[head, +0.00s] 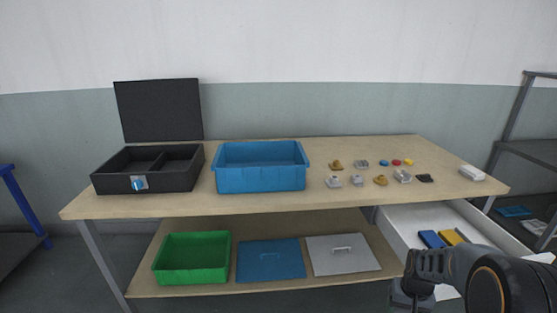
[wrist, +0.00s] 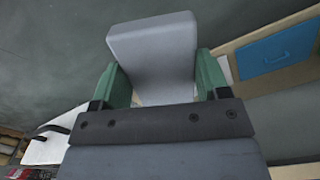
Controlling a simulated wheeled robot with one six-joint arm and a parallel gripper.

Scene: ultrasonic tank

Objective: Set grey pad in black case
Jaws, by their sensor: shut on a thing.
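The grey pad (wrist: 153,52) is between the two green fingers of my gripper (wrist: 162,82) in the wrist view. My gripper is shut on it, and the pad's far end sticks out past the fingertips. In the head view my arm is at the lower right, in front of the open drawer; I cannot make out the pad there. The black case (head: 147,180) stands at the left end of the table with its lid (head: 158,110) upright. A divider splits its inside into two compartments, which look empty. My gripper is far from the case.
A blue bin (head: 262,179) stands right of the case. Several small parts and a white block (head: 472,173) are on the table's right. The open drawer (head: 400,232) holds a blue pad (head: 431,239) and a yellow pad (head: 451,238). A green bin (head: 190,270) and two lids are on the lower shelf.

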